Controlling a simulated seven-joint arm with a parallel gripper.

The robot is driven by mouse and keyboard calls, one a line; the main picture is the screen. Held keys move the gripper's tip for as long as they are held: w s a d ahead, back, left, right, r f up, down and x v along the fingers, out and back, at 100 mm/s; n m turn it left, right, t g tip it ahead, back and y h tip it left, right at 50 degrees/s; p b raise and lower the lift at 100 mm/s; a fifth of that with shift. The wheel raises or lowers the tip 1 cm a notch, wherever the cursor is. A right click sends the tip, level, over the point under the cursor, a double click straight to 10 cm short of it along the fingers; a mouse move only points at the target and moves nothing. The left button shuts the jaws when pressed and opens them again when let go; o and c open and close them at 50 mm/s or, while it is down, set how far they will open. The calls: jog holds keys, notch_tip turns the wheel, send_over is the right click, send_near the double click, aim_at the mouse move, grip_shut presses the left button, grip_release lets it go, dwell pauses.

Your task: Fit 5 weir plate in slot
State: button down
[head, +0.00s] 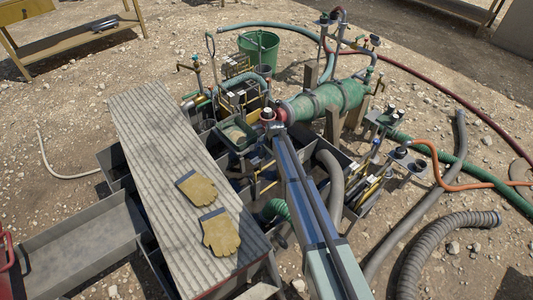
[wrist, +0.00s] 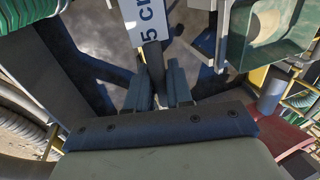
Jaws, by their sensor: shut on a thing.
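In the wrist view my gripper (wrist: 158,76) has its two dark blue fingers closed on a dark grey bar-like part. This part runs up to the weir plate, whose pale blue-white face (wrist: 150,18) carries dark lettering that reads about "5 cm", cut off by the top edge. The plate is over a dark grey tank interior (wrist: 88,40). In the head view my arm reaches from the bottom right to the middle of the tank, and it hides the gripper and plate there. I cannot make out the slot in either view.
A green trough-like container (wrist: 272,30) stands close on the right in the wrist view. A plank walkway (head: 165,150) with yellow gloves (head: 220,233) lies left of my arm. A green cylinder (head: 330,98), pipes and a grey hose (head: 332,180) crowd the far and right sides.

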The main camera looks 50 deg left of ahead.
jog(key=shift+f, duration=0.85)
dwell(0.8)
jog(key=c, duration=0.9)
grip_release()
jog(key=shift+c, duration=0.2)
jog(key=v, duration=1.3)
jog(key=shift+r, duration=0.35)
jog(key=shift+d, duration=0.1)
